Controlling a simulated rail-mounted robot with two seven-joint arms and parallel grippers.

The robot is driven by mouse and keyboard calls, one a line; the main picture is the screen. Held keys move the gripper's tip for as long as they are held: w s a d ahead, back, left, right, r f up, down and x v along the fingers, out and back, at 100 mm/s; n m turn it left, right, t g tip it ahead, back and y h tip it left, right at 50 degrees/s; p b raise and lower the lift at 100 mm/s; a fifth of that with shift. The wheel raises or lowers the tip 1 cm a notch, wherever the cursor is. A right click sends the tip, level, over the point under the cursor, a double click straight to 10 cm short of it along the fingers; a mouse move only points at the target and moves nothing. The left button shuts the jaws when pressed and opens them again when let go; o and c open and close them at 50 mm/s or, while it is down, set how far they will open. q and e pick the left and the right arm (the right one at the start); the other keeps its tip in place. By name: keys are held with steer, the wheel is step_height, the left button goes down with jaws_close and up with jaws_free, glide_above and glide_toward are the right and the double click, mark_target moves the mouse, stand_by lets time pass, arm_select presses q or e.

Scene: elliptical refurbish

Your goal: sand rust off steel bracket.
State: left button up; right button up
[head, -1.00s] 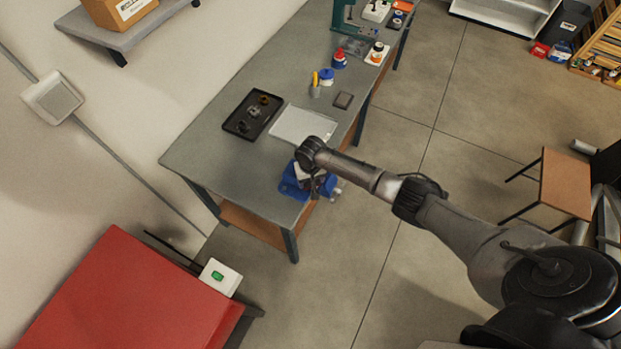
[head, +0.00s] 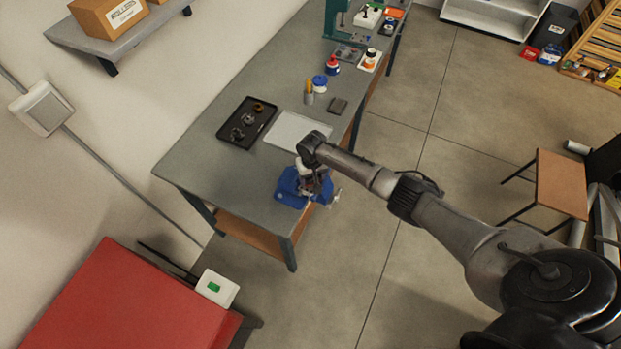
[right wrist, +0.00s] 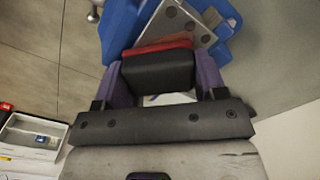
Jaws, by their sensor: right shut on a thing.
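The steel bracket (right wrist: 180,24) is a grey plate with several holes, held at the blue vise (right wrist: 122,32), which also shows at the bench's near corner in the head view (head: 289,188). My right gripper (right wrist: 160,74) is shut on a black sanding block (right wrist: 158,71) with a red face, between its two purple fingers. The block's red edge is right at the bracket's near end; I cannot tell whether they touch. In the head view my right gripper (head: 317,181) is over the vise and mostly hides the bracket. My left gripper is out of view.
The workbench (head: 238,178) carries a black tray (head: 225,132) of small dark parts, a pale flat tray (head: 298,128), a dark grey block (head: 338,105) and several bottles farther back. A red cabinet (head: 120,300) stands at lower left.

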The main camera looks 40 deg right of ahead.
mark_target(306, 190)
steer(key=shift+w+d+f+b, duration=0.15)
steer(key=shift+w+d+b, duration=0.15)
steer(key=shift+d, duration=0.4)
steer(key=shift+s+d+f+b, duration=0.25)
steer(key=shift+d+f+b, duration=0.2)
steer(key=shift+d, duration=0.15)
steer(key=shift+p, duration=0.35)
steer(key=a+r+p, duration=0.1)
steer(key=a+p, duration=0.1)
steer(key=p, duration=0.1)
steer(key=shift+s+r, duration=0.1)
steer(key=shift+s+a+p, duration=0.2)
steer(key=shift+a+p, duration=0.15)
steer(key=shift+a, duration=0.1)
steer(key=shift+s+a+r+p, duration=0.1)
steer(key=shift+s+a+p, duration=0.05)
steer(key=shift+a+p, duration=0.35)
steer(key=shift+s+a+p, duration=0.15)
steer(key=shift+a+p, duration=0.2)
steer(key=shift+a, duration=0.15)
steer(key=shift+s+a+p, duration=0.2)
steer(key=shift+a+p, duration=0.25)
steer(key=shift+a, duration=0.2)
steer(key=shift+s+a, duration=0.1)
steer(key=shift+a, duration=0.15)
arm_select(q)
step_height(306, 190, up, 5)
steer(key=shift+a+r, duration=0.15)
